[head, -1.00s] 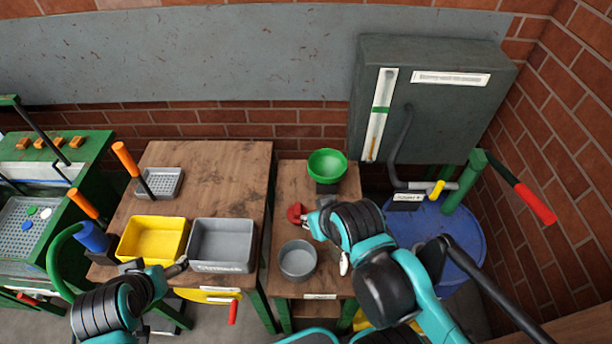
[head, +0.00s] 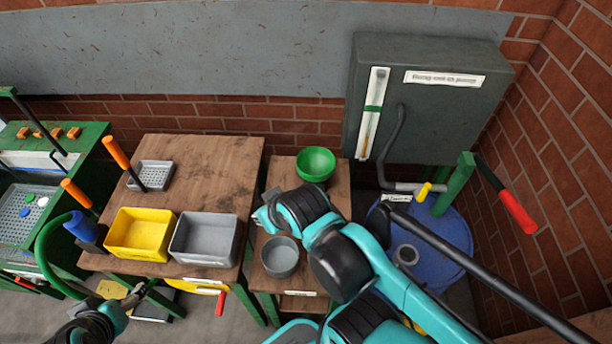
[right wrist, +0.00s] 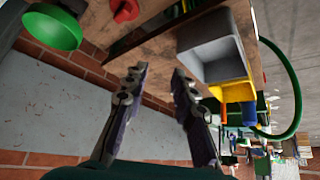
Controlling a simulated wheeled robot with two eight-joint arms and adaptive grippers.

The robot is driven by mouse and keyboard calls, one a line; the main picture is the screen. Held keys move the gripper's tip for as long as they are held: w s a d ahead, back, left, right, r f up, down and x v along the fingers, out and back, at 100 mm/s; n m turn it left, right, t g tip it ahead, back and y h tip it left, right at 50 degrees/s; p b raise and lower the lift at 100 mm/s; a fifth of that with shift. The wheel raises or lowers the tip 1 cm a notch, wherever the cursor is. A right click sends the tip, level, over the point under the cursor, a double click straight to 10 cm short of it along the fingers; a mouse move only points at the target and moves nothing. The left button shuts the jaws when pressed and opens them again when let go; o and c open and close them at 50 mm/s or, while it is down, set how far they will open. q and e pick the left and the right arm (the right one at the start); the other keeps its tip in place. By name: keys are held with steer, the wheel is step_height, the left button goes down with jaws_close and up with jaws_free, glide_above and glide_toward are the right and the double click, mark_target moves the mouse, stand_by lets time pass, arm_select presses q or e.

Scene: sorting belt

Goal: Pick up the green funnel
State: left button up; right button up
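The green funnel (head: 315,163) sits at the back of the small wooden table in the head view, on a dark base. It also shows at the upper left in the right wrist view (right wrist: 52,28). My right gripper (head: 264,214) is over the left side of that table, in front of the funnel and to its left, apart from it. In the right wrist view its two fingers (right wrist: 157,82) are spread with nothing between them. My left gripper (head: 132,297) is low at the bottom left, far from the funnel; its fingers are too small to read.
A grey round bowl (head: 280,257) stands at the front of the small table. A red object (right wrist: 125,10) shows in the right wrist view. A yellow bin (head: 140,234) and a grey bin (head: 204,238) stand on the left table. A blue drum (head: 440,235) is at right.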

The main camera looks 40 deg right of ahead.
steer(key=w+d+n+g, duration=0.3)
steer(key=w+d+g, duration=0.1)
steer(key=w+d, duration=0.6)
steer(key=w+d+f+n+g, duration=0.25)
steer(key=d+f, duration=0.45)
steer(key=d, duration=0.4)
steer(key=shift+g, duration=0.25)
steer(key=f+b, duration=0.1)
steer(key=f, duration=0.1)
steer(key=f+b, duration=0.1)
steer(key=f, duration=0.1)
steer(key=f+b, duration=0.1)
steer(key=f, duration=0.2)
steer(key=shift+s+d, duration=0.1)
steer(key=shift+d, duration=0.3)
steer(key=shift+f, duration=0.5)
steer(key=shift+r, duration=0.1)
steer(key=shift+c, duration=0.9)
jaws_close()
